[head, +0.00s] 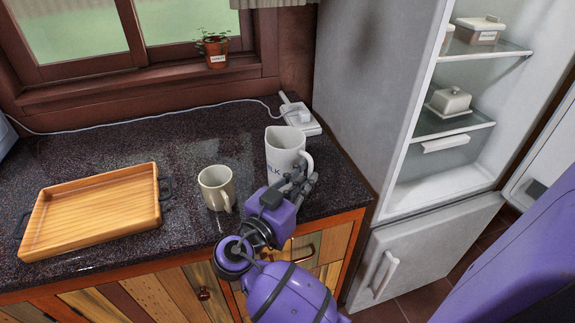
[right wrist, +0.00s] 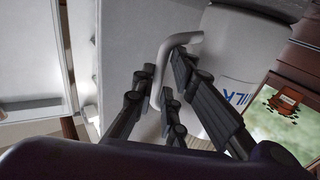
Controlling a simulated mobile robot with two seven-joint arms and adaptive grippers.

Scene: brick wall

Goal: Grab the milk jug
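The white milk jug (head: 284,157) stands upright on the dark counter near its right end, with blue lettering on its side and its handle toward the right. In the right wrist view the jug (right wrist: 238,55) fills the upper right, and its handle (right wrist: 184,40) comes down between my fingers. My right gripper (head: 301,184) is at the handle, with fingers on both sides of it. In the right wrist view the gripper (right wrist: 164,72) has its fingertips close to the handle. I cannot tell whether they press on it. My left gripper is not in view.
A cream mug (head: 216,187) stands left of the jug, close to my right arm. A wooden tray (head: 92,213) lies farther left. A white power strip (head: 299,115) sits behind the jug. The fridge (head: 364,85) stands open at right. A potted plant (head: 215,52) is on the sill.

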